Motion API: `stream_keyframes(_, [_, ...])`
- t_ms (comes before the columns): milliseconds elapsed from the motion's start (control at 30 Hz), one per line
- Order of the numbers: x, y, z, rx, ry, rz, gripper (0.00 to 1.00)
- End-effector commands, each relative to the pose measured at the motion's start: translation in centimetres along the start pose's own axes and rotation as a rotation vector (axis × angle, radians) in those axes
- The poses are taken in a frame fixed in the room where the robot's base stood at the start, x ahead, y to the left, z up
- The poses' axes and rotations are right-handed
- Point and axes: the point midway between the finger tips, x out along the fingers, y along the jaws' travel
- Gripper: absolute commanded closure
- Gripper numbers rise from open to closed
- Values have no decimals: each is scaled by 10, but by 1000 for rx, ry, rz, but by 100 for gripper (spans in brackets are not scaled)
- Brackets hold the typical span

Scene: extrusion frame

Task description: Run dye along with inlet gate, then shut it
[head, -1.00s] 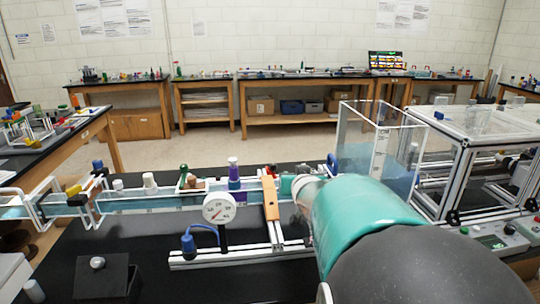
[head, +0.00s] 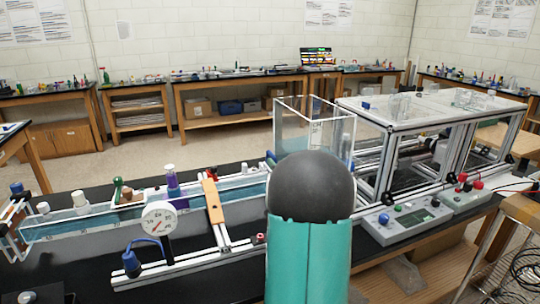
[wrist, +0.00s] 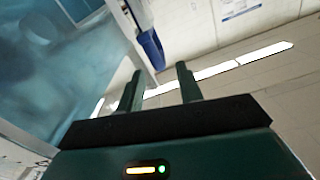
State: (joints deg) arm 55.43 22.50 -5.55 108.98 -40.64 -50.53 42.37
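A long clear flume (head: 95,220) with blue water runs across the black bench in the head view. A purple bottle with a white cap (head: 173,186) stands upright at the flume; I cannot tell if it holds the dye. A clear tank with water (head: 312,130) stands at the flume's far end. My arm hides part of that end, and I cannot make out the inlet gate for sure. My gripper (wrist: 158,72) shows only in the wrist view, its two fingers apart with nothing between them. A blue part on a pale rail (wrist: 151,48) is beyond the fingertips.
A round gauge (head: 159,218) and an orange block (head: 213,200) stand at the flume. A framed clear enclosure (head: 430,105) and a grey control box (head: 405,220) are on the right. Open floor lies behind the bench.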

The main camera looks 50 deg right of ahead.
Motion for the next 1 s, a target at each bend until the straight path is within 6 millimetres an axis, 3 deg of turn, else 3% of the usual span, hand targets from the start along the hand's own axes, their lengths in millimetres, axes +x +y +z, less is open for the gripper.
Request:
stream_keyframes(200, [44, 0, 1, -1, -1, 0, 64])
stream_keyframes(400, [71, 0, 0, 0, -1, 0, 64])
stream_keyframes(767, [78, 0, 0, 0, -1, 1, 64])
stream_keyframes(967, [78, 0, 0, 0, 0, 1, 99])
stream_keyframes(1000, [78, 0, 0, 0, 0, 1, 100])
